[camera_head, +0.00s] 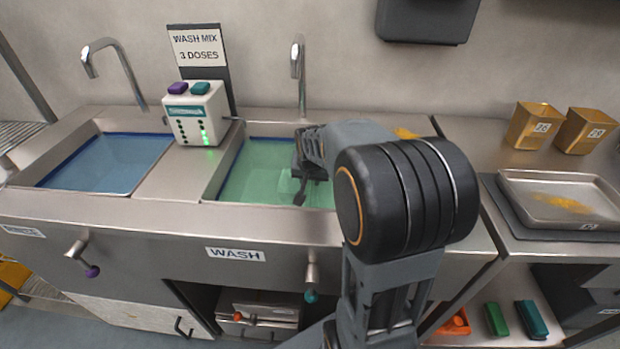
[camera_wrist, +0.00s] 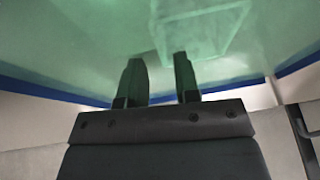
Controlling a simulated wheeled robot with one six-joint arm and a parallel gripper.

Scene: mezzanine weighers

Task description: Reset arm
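My gripper (camera_head: 308,186) reaches over the right basin, which holds green liquid (camera_head: 258,172). In the wrist view my gripper (camera_wrist: 158,72) has its two fingers apart with nothing between them. The fingers look tinted green, and I cannot tell how far they dip into the liquid. A pale, clear-sided box shape (camera_wrist: 205,30) shows in the liquid beyond the fingertips. My arm hides the right part of this basin in the head view.
A basin of blue liquid (camera_head: 110,165) lies left. A white dispenser (camera_head: 196,115) with green lights stands between the basins, before a sign (camera_head: 197,48). Taps rise behind. Two yellow tubs (camera_head: 535,125) and a metal tray (camera_head: 560,198) with yellow residue are right.

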